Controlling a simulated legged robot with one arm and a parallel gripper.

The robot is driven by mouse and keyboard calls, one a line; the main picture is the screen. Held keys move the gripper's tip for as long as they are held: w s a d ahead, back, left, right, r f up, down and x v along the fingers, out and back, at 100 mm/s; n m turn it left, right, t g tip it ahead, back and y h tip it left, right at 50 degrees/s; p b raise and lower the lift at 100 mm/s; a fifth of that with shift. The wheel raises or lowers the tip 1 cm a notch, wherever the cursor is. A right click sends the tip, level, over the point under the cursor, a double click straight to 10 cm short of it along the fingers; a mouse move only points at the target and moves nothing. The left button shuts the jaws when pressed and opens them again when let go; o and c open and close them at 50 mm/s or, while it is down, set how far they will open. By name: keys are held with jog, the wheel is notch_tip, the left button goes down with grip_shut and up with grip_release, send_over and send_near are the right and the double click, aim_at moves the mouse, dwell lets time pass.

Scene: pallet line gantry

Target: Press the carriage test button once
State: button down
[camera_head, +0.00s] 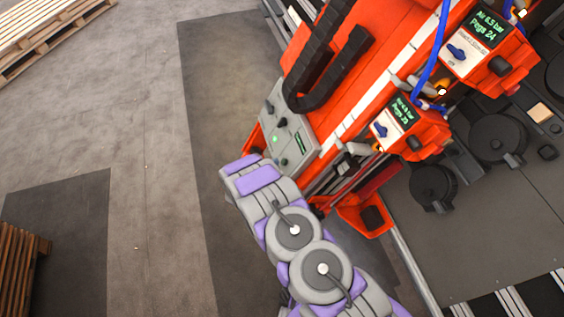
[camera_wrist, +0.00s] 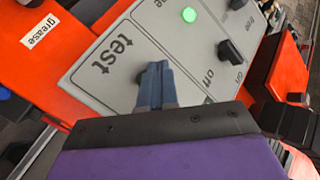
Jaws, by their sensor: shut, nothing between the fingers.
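The grey control panel (camera_wrist: 90,78) fills much of the wrist view and has the printed word "test" (camera_wrist: 113,55). Beside that word is a dark round button (camera_wrist: 140,76), partly hidden behind my fingertips. My gripper (camera_wrist: 155,72) is shut and empty, its blue-grey fingers pointing at the panel over the button. I cannot tell whether the tips touch it. In the head view the panel (camera_head: 300,147) is on the side of the orange carriage, with my purple and grey arm reaching up to its lower edge.
A green lamp (camera_wrist: 189,15) and a black knob (camera_wrist: 229,51) marked "off" and "on" are on the same panel. An orange part labelled "grease" (camera_wrist: 40,31) adjoins it. Orange display units (camera_head: 412,133) and blue hoses are to the right. Open floor (camera_head: 120,130) lies left.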

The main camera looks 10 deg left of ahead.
jog(key=shift+s+a+r, duration=0.4)
jog(key=shift+a, duration=0.25)
jog(key=shift+s+a+r, duration=0.35)
jog(key=shift+a+r, duration=0.05)
jog(key=shift+a, duration=0.2)
jog(key=shift+s+a+r, duration=0.4)
jog(key=shift+a, duration=0.25)
